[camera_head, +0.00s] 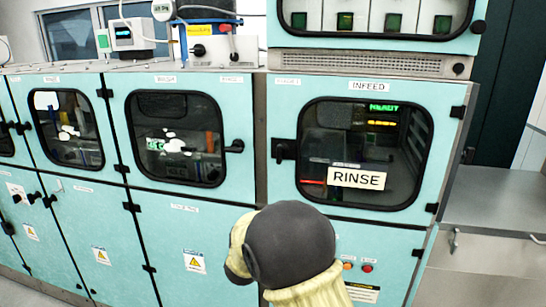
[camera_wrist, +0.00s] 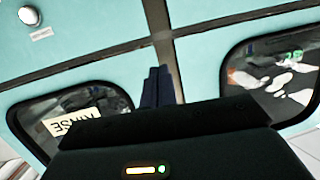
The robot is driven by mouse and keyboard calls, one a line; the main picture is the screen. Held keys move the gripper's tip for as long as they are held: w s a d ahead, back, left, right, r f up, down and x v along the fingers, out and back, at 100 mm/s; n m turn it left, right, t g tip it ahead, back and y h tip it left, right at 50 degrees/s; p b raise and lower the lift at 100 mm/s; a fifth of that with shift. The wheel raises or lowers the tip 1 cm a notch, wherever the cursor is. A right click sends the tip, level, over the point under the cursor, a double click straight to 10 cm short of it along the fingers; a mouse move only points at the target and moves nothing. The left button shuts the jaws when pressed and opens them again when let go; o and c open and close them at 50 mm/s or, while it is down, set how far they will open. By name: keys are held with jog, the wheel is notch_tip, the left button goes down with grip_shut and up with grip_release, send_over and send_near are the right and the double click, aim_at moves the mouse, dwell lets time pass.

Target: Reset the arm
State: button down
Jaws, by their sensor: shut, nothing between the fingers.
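My gripper (camera_wrist: 158,87) shows in the wrist view with its dark fingers together and nothing between them. It points toward the teal cabinet front, near the vertical gap between two window doors. In the head view my arm, with a dark rounded joint and a yellowish cover, stands low in the middle, and the gripper itself is not visible there. The infeed door (camera_head: 283,190) with its RINSE sign (camera_head: 357,178) is shut, behind and above my arm. The RINSE sign also shows upside down in the wrist view (camera_wrist: 70,123).
Teal modules with windowed doors (camera_head: 178,138) run to the left, all shut, with black handles sticking out. A grey counter (camera_head: 490,215) stands at the right. Small devices (camera_head: 133,36) sit on top of the modules. An upper panel (camera_head: 375,50) hangs over the infeed module.

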jog(key=s+d+f+g, duration=0.3)
jog(key=s+d+g, duration=0.3)
jog(key=s+d, duration=0.5)
jog(key=s+d+f+n+g, duration=0.1)
jog(key=s+d+f+g, duration=0.1)
jog(key=s+d+g, duration=0.4)
jog(key=s+d, duration=0.3)
jog(key=s, duration=0.3)
jog(key=s+d, duration=0.2)
jog(key=s, duration=0.5)
jog(key=shift+d+f+g+y+p, duration=0.3)
jog(key=shift+d+f+y+p, duration=0.05)
jog(key=shift+d+f+y, duration=0.05)
